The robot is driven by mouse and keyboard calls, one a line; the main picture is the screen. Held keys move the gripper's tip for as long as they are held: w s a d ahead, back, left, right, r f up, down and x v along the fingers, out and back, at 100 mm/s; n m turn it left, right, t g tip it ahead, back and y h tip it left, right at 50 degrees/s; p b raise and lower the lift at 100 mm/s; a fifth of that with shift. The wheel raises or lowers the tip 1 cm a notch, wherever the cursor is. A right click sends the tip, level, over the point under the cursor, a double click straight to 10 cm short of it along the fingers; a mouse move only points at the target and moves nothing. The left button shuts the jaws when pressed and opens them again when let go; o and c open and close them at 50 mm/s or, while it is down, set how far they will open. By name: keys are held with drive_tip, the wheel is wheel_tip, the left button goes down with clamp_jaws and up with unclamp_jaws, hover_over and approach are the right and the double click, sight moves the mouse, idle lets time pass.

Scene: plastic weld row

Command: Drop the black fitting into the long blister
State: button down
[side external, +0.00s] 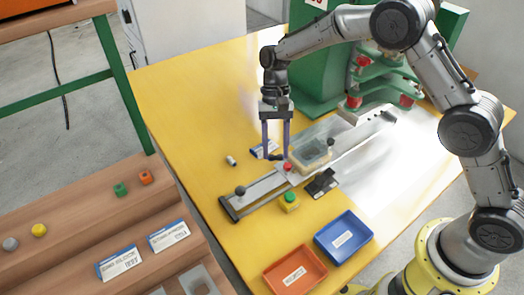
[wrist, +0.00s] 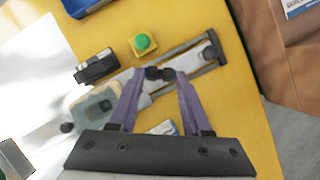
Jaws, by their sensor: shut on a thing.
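My gripper (side external: 276,156) has long purple-grey fingers pointing down, shut on the small black fitting (wrist: 159,73). The fitting also shows as a dark piece between the fingertips in the side view. The gripper appears above the slide rail, near the red knob. A clear blister (side external: 311,152) sits in a pale frame on the slide, right of the fingertips in the side view. In the wrist view the blister (wrist: 97,104) lies left of and below the fitting, partly behind a finger. I cannot tell how high the fitting is above the slide.
A green press (side external: 320,62) stands behind the slide. A red knob (side external: 287,167), a green button box (side external: 290,202) and a black device (side external: 321,183) are close by. Blue (side external: 343,238) and orange (side external: 296,272) trays stand in front.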

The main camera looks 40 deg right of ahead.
drive_tip(key=shift+w+d+f+n+g+h, duration=0.1)
drive_tip(key=shift+w+d+f+n+h, duration=0.25)
drive_tip(key=shift+d+f+n, duration=1.4)
drive_tip(key=shift+w+d+f+n+g+h, duration=0.15)
drive_tip(key=shift+d+f+n+h, duration=0.4)
drive_tip(key=shift+d, duration=2.4)
drive_tip(key=shift+w+d+f+n+g+h, duration=0.1)
drive_tip(key=shift+w+d+f+n+h, duration=0.2)
drive_tip(key=shift+d+f+n, duration=1.45)
drive_tip(key=shift+d+r+m, duration=0.35)
drive_tip(key=shift+d+m, duration=0.25)
drive_tip(key=shift+m, duration=0.25)
drive_tip(key=shift+c, duration=1.4)
unclamp_jaws()
drive_tip(key=c, duration=0.4)
drive_tip(key=shift+r, duration=0.1)
